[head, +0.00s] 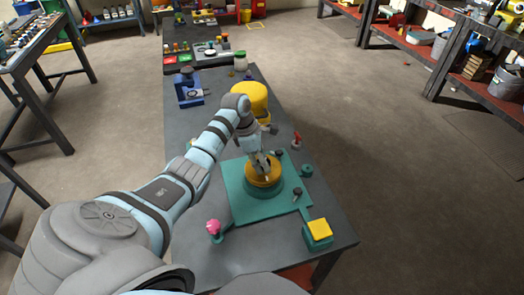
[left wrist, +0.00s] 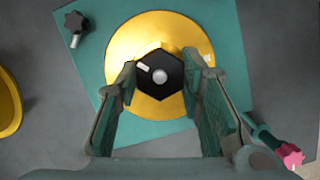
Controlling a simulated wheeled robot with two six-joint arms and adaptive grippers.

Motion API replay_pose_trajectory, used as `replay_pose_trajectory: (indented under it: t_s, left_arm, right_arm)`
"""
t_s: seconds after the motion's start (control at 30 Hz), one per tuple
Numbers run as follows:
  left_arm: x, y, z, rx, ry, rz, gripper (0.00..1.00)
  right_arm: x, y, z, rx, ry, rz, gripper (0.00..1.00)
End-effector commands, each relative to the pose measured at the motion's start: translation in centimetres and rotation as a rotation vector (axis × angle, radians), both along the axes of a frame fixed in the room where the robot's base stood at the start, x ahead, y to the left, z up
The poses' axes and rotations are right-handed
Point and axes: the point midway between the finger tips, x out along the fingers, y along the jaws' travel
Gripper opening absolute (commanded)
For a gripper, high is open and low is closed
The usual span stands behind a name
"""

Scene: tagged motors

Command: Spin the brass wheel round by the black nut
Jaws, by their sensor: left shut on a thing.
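The brass wheel (head: 262,181) lies flat on a round green base in the middle of a green plate (head: 237,184). In the left wrist view the wheel (left wrist: 122,48) is a yellow disc with the black hexagonal nut (left wrist: 160,70) at its centre. A white mark shows on the nut and another on the wheel's right side. My left gripper (left wrist: 159,80) points down over the wheel, with one finger on each side of the nut, shut on it. In the head view my left gripper (head: 261,163) hides the nut. My right gripper is not in view.
A black knob (left wrist: 73,24) and a pink knob (left wrist: 290,156) stand near the plate. A yellow-topped green block (head: 319,230) is at the front right. A large yellow rounded object (head: 253,98) and a blue device (head: 188,88) stand farther back on the grey table (head: 320,190).

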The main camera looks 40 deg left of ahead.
Motion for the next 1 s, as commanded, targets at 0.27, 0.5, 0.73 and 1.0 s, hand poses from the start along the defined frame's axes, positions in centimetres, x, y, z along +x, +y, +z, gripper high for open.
replay_pose_trajectory:
  t_s: [0.27,0.5,0.73,1.0]
  left_arm:
    - [0.1,-0.3,-0.8,-0.011,0.003,-0.215,0.14]
    - [0.1,-0.3,-0.7,-0.010,0.002,-0.400,0.14]
    - [0.1,-0.2,-0.1,-0.007,0.003,-0.460,0.58]
    - [0.1,0.1,0.0,-0.003,0.002,-0.453,0.67]
  right_arm:
    - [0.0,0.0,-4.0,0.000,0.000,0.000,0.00]
    - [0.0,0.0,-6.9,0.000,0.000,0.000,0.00]
    - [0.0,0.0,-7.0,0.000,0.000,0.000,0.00]
    - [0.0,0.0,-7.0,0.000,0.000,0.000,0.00]
